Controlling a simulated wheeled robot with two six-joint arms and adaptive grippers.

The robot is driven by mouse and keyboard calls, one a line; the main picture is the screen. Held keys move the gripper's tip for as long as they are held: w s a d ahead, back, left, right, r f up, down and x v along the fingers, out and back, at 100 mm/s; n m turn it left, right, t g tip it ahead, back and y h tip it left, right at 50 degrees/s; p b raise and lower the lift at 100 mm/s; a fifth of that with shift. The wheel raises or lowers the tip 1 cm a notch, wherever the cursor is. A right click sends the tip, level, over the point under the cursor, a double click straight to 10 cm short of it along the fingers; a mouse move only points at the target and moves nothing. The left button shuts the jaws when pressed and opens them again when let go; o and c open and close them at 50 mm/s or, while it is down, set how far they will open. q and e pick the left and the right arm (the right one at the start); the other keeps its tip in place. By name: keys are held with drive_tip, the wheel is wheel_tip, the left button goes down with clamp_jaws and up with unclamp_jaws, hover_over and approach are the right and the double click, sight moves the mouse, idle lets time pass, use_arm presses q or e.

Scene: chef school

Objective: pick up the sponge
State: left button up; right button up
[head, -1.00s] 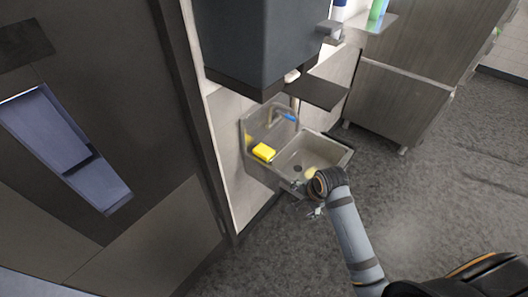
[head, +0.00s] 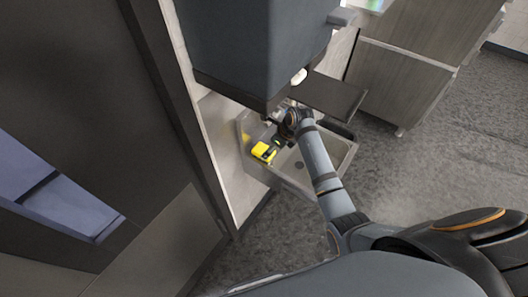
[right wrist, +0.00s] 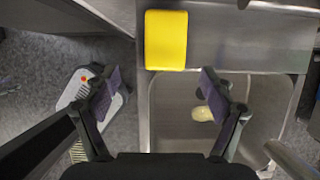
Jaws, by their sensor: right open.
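The yellow sponge (head: 263,150) lies on the flat ledge at the left side of the metal sink (head: 342,158). In the right wrist view the sponge (right wrist: 166,40) is a plain block just beyond my fingertips, roughly centred between them. My right gripper (right wrist: 158,84) is open and empty, with its fingers spread wider than the sponge. In the head view the right gripper (head: 279,141) is over the sink close beside the sponge, partly hidden by its wrist. I cannot tell whether it touches. My left gripper is not in view.
A dark grey wall unit (head: 235,45) hangs above the sink, with a dark flat panel (head: 325,95) close to my right arm. A pale oval piece (right wrist: 201,113) lies in the basin. A dark door (head: 90,90) stands at left; floor is free at right.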

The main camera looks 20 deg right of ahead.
sight(260, 147)
drive_tip(key=shift+w+a+f, duration=0.1)
drive_tip(key=shift+w+f, duration=0.35)
drive_tip(key=shift+f, duration=0.05)
drive_tip(key=shift+w+a+f+p, duration=0.25)
drive_tip(key=shift+w+f+p, duration=0.25)
drive_tip(key=shift+w+f, duration=0.55)
drive_tip(key=shift+a+f, duration=0.2)
drive_tip(key=shift+f, duration=0.4)
drive_tip(key=shift+a+f, duration=0.15)
drive_tip(key=shift+f, duration=0.4)
drive_tip(key=shift+w+f, duration=0.2)
drive_tip(key=shift+f, duration=0.2)
drive_tip(key=c, duration=0.8)
drive_tip(key=shift+c, duration=1.2)
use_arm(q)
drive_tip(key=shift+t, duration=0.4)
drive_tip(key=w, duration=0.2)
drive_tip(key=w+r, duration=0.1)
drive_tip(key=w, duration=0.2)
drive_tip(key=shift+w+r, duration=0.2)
use_arm(e)
drive_tip(key=shift+c, duration=0.5)
